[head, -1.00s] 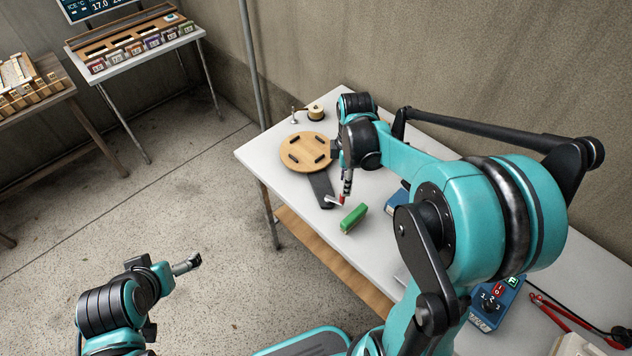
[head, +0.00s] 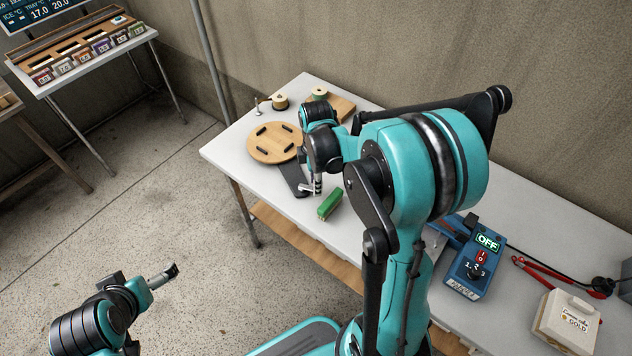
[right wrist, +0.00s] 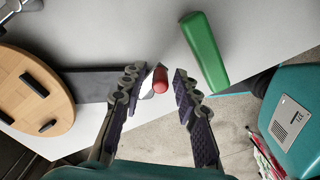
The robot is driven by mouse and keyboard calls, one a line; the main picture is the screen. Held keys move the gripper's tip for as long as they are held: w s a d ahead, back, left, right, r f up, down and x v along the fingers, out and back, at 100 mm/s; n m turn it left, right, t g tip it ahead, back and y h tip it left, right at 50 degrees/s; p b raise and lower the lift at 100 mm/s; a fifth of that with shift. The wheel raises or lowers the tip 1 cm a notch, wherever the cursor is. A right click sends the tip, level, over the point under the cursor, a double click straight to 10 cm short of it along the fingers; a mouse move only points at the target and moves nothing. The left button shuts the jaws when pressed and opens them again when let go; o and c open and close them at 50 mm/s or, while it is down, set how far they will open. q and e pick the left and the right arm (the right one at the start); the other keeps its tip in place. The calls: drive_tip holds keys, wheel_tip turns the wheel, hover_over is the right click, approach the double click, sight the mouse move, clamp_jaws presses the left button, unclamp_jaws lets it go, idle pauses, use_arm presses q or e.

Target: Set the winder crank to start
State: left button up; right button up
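The winder is a round wooden disc (head: 275,143) with black pegs and a dark flat arm (head: 293,179) on the white table. Its crank shows as a short silver lever (head: 308,188) at the arm's near end. In the right wrist view the crank's red knob (right wrist: 160,81) lies between my fingertips, apart from the right one; contact with the left one is unclear. My right gripper (head: 317,187) is open over the crank and points down; it also shows in the right wrist view (right wrist: 158,85). My left gripper (head: 164,276) is far off over the floor; its fingers are unclear.
A green block (head: 329,205) lies close beside the right gripper. A blue switch box (head: 475,266) reading OFF, red-handled pliers (head: 540,272) and a cream box (head: 566,322) are at right.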

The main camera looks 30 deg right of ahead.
clamp_jaws()
drive_tip(key=shift+s, duration=0.1)
